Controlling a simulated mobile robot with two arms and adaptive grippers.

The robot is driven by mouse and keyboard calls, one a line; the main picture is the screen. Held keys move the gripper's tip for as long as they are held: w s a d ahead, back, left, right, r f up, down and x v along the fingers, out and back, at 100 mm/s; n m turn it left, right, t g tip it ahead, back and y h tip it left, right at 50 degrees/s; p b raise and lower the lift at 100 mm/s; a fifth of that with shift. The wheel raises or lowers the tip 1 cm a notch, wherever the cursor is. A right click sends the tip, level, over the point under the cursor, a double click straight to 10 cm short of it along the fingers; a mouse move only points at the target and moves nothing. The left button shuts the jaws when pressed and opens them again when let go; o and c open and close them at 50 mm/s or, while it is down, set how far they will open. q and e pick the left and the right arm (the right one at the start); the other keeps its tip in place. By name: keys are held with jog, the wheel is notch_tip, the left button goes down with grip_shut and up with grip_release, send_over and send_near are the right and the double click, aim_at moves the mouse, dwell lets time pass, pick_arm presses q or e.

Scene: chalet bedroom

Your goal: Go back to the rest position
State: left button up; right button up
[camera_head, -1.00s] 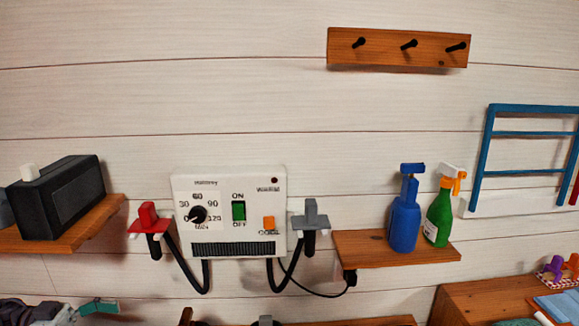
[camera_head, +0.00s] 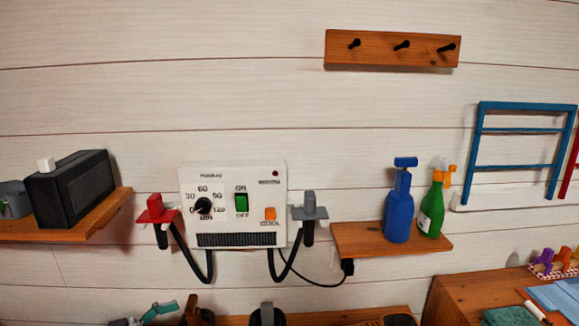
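My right gripper is not in view.
A white control unit (camera_head: 234,192) hangs between red (camera_head: 157,209) and grey (camera_head: 310,206) handled pieces. The left shelf (camera_head: 95,223) bears a black box (camera_head: 68,187). The right shelf (camera_head: 385,242) bears blue (camera_head: 398,209) and green (camera_head: 431,212) spray bottles.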

pick_arm(q)
jog(key=d+f+n+t+y, duration=0.7)
jog(key=d+n+t+y, duration=0.1)
jog(key=d+n+y, duration=0.25)
jog(key=s+a+f+n+g+y, duration=0.15)
jog(key=s+g, duration=0.25)
jog(key=s, duration=0.6)
jog(key=s+a+f+g+y, duration=0.3)
jog(key=s, duration=0.6)
jog(key=s+a+f+n+g+y, duration=0.1)
jog(key=s+a+f+g+y, duration=0.2)
jog(key=s, duration=0.7)
notch_tip(320, 180, down, 29)
jog(key=s+d+g+b, duration=0.2)
jog(key=b, duration=0.1)
jog(key=s+a+f+b, duration=0.1)
jog(key=s+f, duration=0.7)
jog(key=f, duration=0.1)
jog(key=s+a+f+g+b, duration=0.1)
jog(key=s+a+f, duration=0.1)
jog(key=s+f, duration=0.6)
jog(key=shift+a+f+g, duration=0.25)
jog(key=shift+f+g, duration=0.05)
jog(key=shift+f, duration=0.35)
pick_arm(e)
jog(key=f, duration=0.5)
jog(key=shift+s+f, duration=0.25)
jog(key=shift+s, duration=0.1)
pick_arm(q)
jog(key=shift+s, duration=0.1)
